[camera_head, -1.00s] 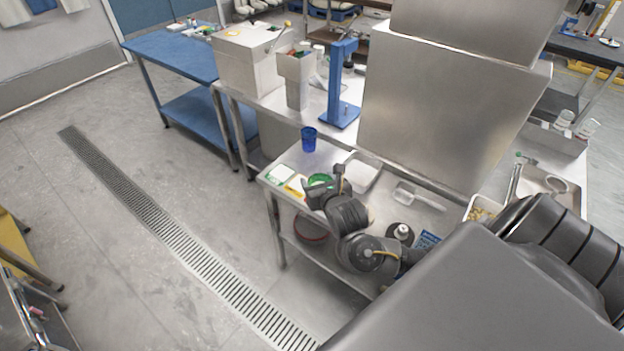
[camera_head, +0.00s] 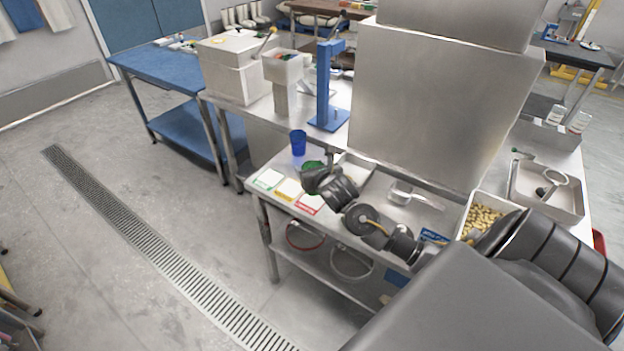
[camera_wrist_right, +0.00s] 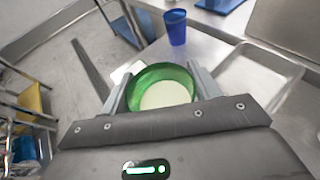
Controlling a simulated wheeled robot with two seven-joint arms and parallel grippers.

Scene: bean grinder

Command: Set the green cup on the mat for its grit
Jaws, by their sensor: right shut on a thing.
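My right gripper (camera_wrist_right: 160,92) is shut on the green cup (camera_wrist_right: 146,77), with one finger on each side of its rim; the cup's inside looks pale. In the head view the green cup (camera_head: 312,165) shows just behind the dark right gripper (camera_head: 319,175), partly hidden, near the blue cup. Three mats lie along the table's front left edge: one green-edged (camera_head: 269,179), one yellow-edged (camera_head: 289,189) and one red-edged (camera_head: 310,204). All three look empty. I cannot tell the cup's height above the table. My left gripper is not in view.
The blue cup (camera_head: 298,143) stands behind the mats. A shallow tray (camera_head: 355,167) and a clear scoop (camera_head: 401,192) lie to the right. A bin of beans (camera_head: 482,219) stands farther right. A large steel housing (camera_head: 440,105) rises behind the table.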

